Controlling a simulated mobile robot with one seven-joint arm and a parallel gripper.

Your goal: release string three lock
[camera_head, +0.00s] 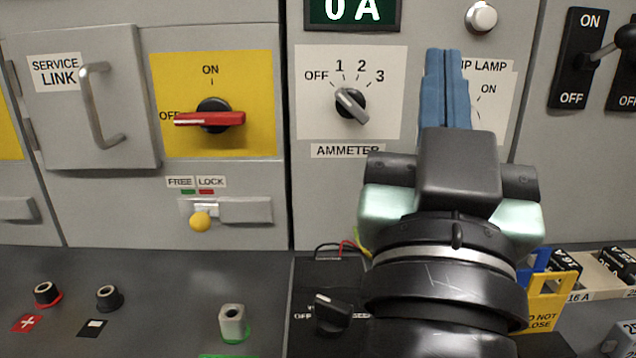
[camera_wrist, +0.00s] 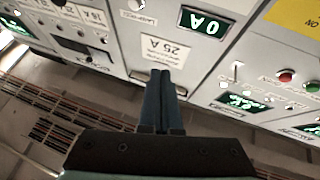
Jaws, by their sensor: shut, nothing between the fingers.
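A lock slide (camera_head: 245,210) with a yellow knob (camera_head: 200,221) sits on the panel at lower left in the head view. Above it are a green FREE mark and a red LOCK mark (camera_head: 210,182); the knob hangs below and between them. No string number shows beside it, so I cannot tell which string it belongs to. My gripper (camera_head: 446,58) is to the right of the knob, apart from it, raised in front of the lamp plate. Its blue fingers are shut together and empty. In the wrist view, the fingers (camera_wrist: 161,78) point at a panel labelled 25 A.
Above the slide, a red-handled switch (camera_head: 210,119) points to OFF. Left of it is the service link door (camera_head: 100,100) with a handle. The ammeter knob (camera_head: 351,104) is left of my fingers. Terminals (camera_head: 48,293) and a socket (camera_head: 233,322) stand on the ledge below.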

